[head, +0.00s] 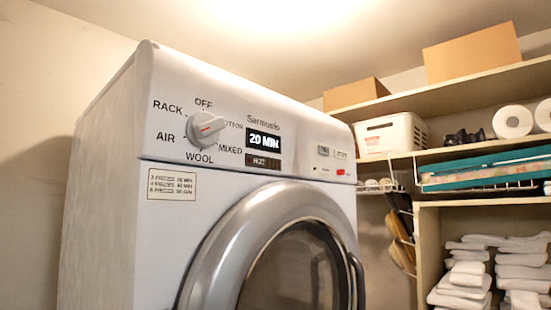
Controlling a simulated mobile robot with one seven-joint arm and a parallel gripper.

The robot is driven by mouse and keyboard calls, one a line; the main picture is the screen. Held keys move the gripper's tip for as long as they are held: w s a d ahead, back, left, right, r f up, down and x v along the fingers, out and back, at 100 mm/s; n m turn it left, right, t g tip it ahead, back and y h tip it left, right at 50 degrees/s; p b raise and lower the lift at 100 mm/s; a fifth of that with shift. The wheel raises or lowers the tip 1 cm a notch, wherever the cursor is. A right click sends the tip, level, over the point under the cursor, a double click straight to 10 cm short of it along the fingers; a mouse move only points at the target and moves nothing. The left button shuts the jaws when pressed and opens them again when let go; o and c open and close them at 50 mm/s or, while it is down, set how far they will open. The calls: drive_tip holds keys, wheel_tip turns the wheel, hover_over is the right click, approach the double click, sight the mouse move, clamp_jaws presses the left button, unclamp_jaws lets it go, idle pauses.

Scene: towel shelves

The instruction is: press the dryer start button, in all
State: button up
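A white dryer (105,200) fills the left and middle of the head view. Its panel has a dial (206,127) with a red mark, ringed by labels such as OFF, RACK, AIR, WOOL and MIXED. The display (264,142) reads 20 MIN, with what looks like HOT below it. To the right are a small grey button (323,151), a pale label or button (341,155) too small to read surely, and a red button (340,172). I cannot tell for certain which is start. The round door (215,255) looks shut. My gripper is not in view.
Shelves (470,146) stand right of the dryer. They hold cardboard boxes (472,52), a white basket (390,134), paper rolls (512,121) and folded white towels (465,283). Brushes (402,240) hang beside the dryer. A chart label (172,185) is on the dryer front.

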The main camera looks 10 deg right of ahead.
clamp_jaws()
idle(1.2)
